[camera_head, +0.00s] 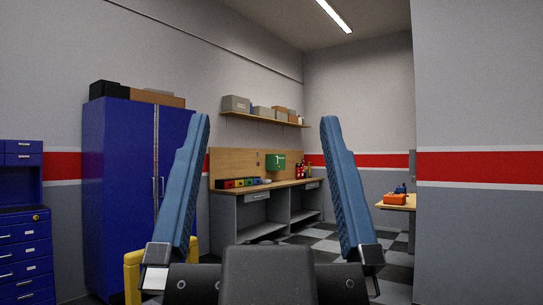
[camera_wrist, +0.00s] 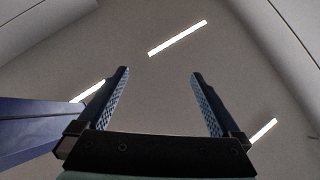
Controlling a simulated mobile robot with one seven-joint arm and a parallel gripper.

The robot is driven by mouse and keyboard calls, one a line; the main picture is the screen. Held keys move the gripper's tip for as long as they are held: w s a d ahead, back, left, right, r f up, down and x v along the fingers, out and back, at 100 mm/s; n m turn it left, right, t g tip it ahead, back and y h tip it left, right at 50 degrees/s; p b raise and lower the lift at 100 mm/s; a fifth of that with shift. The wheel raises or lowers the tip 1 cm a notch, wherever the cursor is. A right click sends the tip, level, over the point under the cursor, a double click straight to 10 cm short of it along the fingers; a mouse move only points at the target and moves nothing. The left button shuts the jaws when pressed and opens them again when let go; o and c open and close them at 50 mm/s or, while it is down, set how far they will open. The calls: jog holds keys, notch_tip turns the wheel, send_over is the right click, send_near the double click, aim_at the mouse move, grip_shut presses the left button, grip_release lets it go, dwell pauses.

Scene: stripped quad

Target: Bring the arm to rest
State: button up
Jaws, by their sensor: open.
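My gripper (camera_head: 263,125) stands upright close in front of the head camera, its two blue fingers spread wide apart. Nothing is between the fingers. In the wrist view my gripper (camera_wrist: 160,76) points up toward the grey ceiling, also open and empty. The fingers touch nothing. The rest of my arm below the gripper is mostly out of view.
A blue cabinet (camera_head: 118,180) stands at the left, with a blue drawer unit (camera_head: 25,250) beside it. A workbench (camera_head: 262,190) lies along the back under a shelf (camera_head: 262,119). An orange toolbox (camera_head: 395,199) sits on a table at right. Checkered floor is open between.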

jog(key=shift+w+f+g, duration=0.25)
jog(key=shift+f+g, duration=0.05)
jog(key=shift+f, duration=0.25)
jog(key=shift+r, duration=0.1)
notch_tip(320, 180, up, 21)
jog(key=p, duration=2.1)
